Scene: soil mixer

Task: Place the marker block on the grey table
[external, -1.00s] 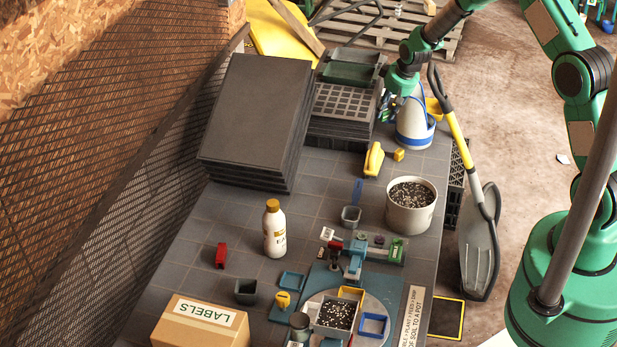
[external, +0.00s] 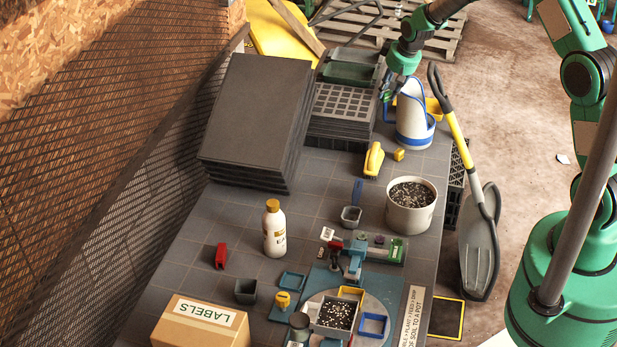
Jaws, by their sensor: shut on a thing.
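My gripper (external: 387,92) is at the far end of the grey table (external: 325,178), between the stacked seed trays and the white and blue container. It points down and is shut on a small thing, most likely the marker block. Its fingers and the distance hide that thing's shape and colour. I cannot tell how far it is above the table.
Black trays (external: 258,115) and seed trays (external: 343,103) stand left of my gripper. The white and blue container (external: 412,118) is close on its right. A yellow tool (external: 374,158), a small yellow block (external: 399,155) and a soil bucket (external: 409,217) stand nearer.

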